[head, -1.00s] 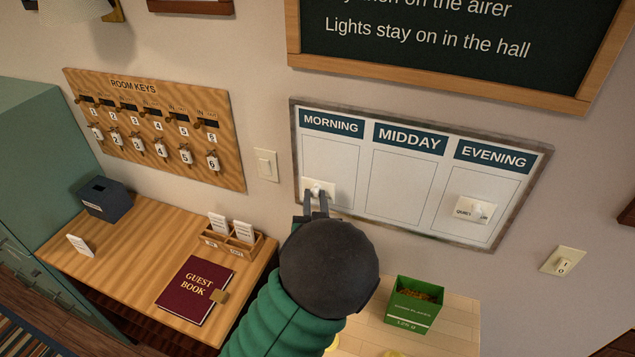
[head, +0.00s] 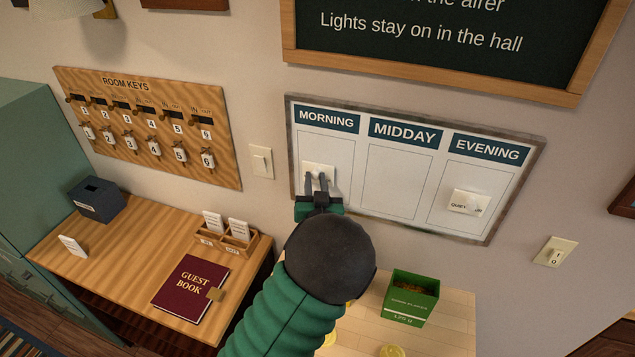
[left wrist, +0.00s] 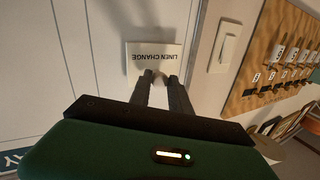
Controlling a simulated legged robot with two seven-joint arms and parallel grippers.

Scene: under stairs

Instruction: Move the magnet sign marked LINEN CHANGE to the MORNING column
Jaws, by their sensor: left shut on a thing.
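The whiteboard (head: 405,205) hangs on the wall with the columns MORNING (head: 327,118), MIDDAY (head: 405,132) and EVENING (head: 486,149). The white LINEN CHANGE sign (head: 308,168) is in the lower half of the MORNING column, and its lettering reads upside down in the left wrist view (left wrist: 140,52). My left gripper (head: 319,180) is shut on the sign's knob, and its fingers also show in the left wrist view (left wrist: 160,78). The fingers hide part of the sign in the head view. Another white sign, starting QUIET (head: 460,205), is in the EVENING column. My right gripper is out of view.
A light switch (head: 261,161) and the key board (head: 150,130) are left of the whiteboard. Below are a wooden desk with a guest book (head: 190,287) and a green box (head: 410,297) on a pale surface. The MIDDAY column is empty.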

